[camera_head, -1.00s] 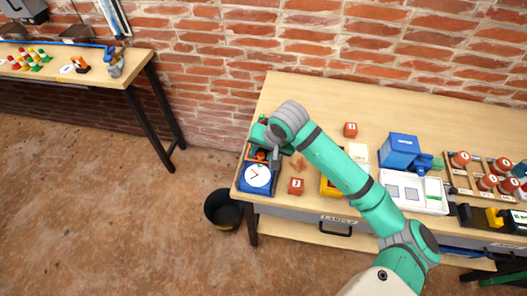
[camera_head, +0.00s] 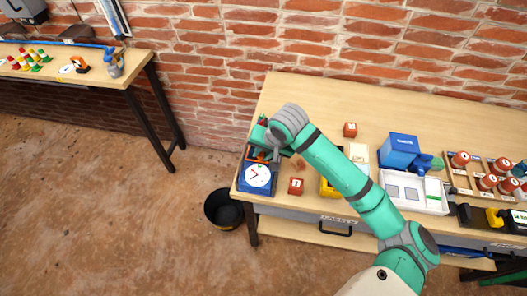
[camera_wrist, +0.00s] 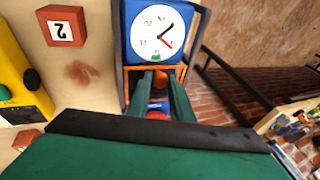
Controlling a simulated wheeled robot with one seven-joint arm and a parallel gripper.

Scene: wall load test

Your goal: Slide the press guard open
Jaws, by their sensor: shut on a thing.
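The blue press (camera_head: 257,187) with a white round dial stands at the left end of the bench; its blue housing (camera_wrist: 130,45) also shows in the wrist view. Its orange guard (camera_head: 251,155) is behind the dial, partly hidden by my gripper (camera_head: 268,149). In the wrist view the orange guard (camera_wrist: 128,72) frames the opening below the dial. There the fingers of my gripper (camera_wrist: 161,84) reach to the guard and are shut on it. An orange knob-like part shows between the fingers. The exact grip contact is hard to see.
A red numbered cube (camera_head: 296,186) sits just right of the press, and another red cube (camera_head: 350,130) is farther back. A blue box (camera_head: 399,151) and white tray (camera_head: 415,193) stand to the right. A black bucket (camera_head: 223,210) is on the floor.

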